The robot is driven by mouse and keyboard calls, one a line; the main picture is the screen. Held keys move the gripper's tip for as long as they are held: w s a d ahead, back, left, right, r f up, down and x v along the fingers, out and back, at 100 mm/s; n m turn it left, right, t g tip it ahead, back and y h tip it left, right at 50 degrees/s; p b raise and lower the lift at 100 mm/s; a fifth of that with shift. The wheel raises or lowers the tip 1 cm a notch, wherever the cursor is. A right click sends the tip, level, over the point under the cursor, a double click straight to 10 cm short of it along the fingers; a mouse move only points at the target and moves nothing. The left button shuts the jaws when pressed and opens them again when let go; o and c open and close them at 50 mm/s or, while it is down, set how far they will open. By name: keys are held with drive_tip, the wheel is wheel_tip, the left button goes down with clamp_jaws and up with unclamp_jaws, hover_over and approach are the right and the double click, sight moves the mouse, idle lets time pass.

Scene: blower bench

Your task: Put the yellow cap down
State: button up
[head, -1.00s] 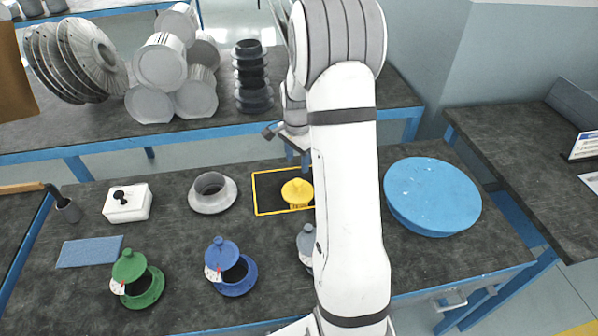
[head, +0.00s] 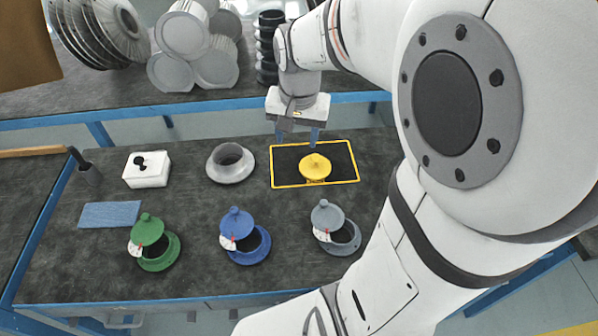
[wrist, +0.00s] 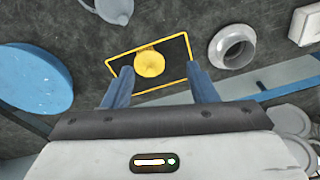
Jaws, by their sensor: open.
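The yellow cap (head: 315,167) rests on the bench inside a yellow-outlined black rectangle (head: 283,182). It also shows in the wrist view (wrist: 150,64), within the same outline and beyond my fingertips. My gripper (head: 299,137) is open and empty, above and just behind the cap, with its two blue fingers apart. In the wrist view the gripper (wrist: 160,80) has clear space between its fingers, and the cap lies apart from them.
A grey flanged ring (head: 230,163) stands left of the outline. Green (head: 151,231), blue (head: 237,222) and grey (head: 326,214) caps tilt on matching flanged openings in front. A white box (head: 147,171) and a blue cloth (head: 110,214) lie left. A blue round lid (wrist: 35,78) shows in the wrist view.

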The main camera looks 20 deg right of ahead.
drive_tip(key=s+a+n, duration=0.2)
drive_tip(key=s+n, duration=0.1)
drive_tip(key=s, duration=0.2)
drive_tip(key=s+a+n+t, duration=0.1)
drive_tip(key=s+n, duration=0.2)
drive_tip(key=s, duration=0.3)
drive_tip(key=shift+a+r, duration=0.25)
drive_tip(key=shift+a, duration=0.1)
drive_tip(key=shift+w, duration=0.1)
drive_tip(key=shift+c, duration=0.5)
